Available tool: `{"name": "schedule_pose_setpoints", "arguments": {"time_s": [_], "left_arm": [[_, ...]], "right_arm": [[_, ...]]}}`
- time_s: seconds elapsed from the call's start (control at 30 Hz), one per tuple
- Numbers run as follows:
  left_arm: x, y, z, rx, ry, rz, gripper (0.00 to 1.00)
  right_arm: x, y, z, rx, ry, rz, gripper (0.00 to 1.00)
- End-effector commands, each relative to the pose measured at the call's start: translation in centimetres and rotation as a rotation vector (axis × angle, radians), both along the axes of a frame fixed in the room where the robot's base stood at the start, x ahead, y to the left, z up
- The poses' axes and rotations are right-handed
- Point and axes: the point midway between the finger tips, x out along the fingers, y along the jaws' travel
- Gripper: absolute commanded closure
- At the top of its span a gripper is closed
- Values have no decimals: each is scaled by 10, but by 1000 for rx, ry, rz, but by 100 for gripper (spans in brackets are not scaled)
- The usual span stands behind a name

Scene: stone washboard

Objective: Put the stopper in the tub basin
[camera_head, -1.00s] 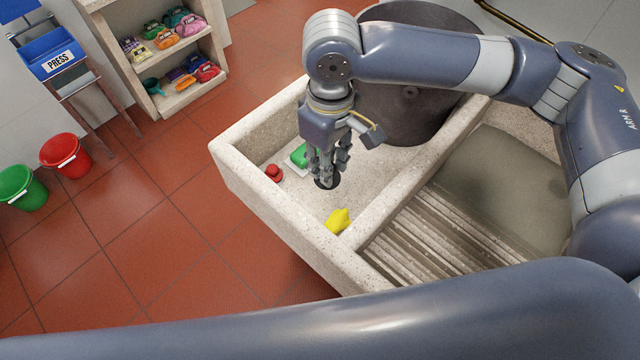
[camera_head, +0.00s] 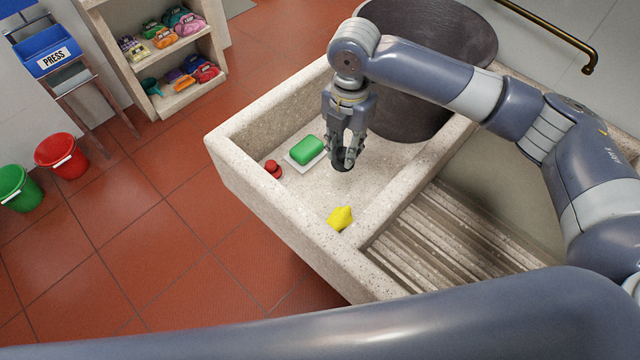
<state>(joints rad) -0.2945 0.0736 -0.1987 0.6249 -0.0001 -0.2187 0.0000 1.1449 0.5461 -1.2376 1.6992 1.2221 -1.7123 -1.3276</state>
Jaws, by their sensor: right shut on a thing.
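My right gripper (camera_head: 346,160) is shut on a small dark round thing, which looks like the stopper (camera_head: 342,167). It holds the stopper over the left compartment of the stone basin (camera_head: 270,205), right of a green soap-like block (camera_head: 306,150). The fingers partly hide the stopper. I cannot tell whether it touches the floor of the compartment. No drain hole shows clearly. My left gripper is out of view.
The left compartment also holds a red knob-like thing (camera_head: 272,167) and a yellow lump (camera_head: 340,218). A big dark round vessel (camera_head: 425,60) stands at its back. The ribbed washboard (camera_head: 455,240) lies to the right. A brass pipe (camera_head: 555,35) runs behind.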

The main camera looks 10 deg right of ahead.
Motion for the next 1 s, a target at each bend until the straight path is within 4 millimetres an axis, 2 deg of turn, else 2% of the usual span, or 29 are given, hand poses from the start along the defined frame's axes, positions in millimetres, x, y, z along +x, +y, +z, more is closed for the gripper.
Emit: {"name": "schedule_pose_setpoints", "arguments": {"time_s": [0.03, 0.2, 0.4, 0.57, 0.8, 1.0], "left_arm": [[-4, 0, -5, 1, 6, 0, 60], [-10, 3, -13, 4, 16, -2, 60], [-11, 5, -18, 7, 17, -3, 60], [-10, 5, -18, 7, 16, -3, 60], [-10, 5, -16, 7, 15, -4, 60], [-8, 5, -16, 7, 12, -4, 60]], "right_arm": [[3, -4, -9, 1, 2, 75, 98], [11, -18, -27, 1, 3, 338, 98], [17, -28, -41, 0, 1, 549, 98], [18, -32, -49, 1, 1, 619, 98], [17, -32, -91, 0, 4, 628, 98], [18, -32, -109, 1, -1, 627, 98]]}}
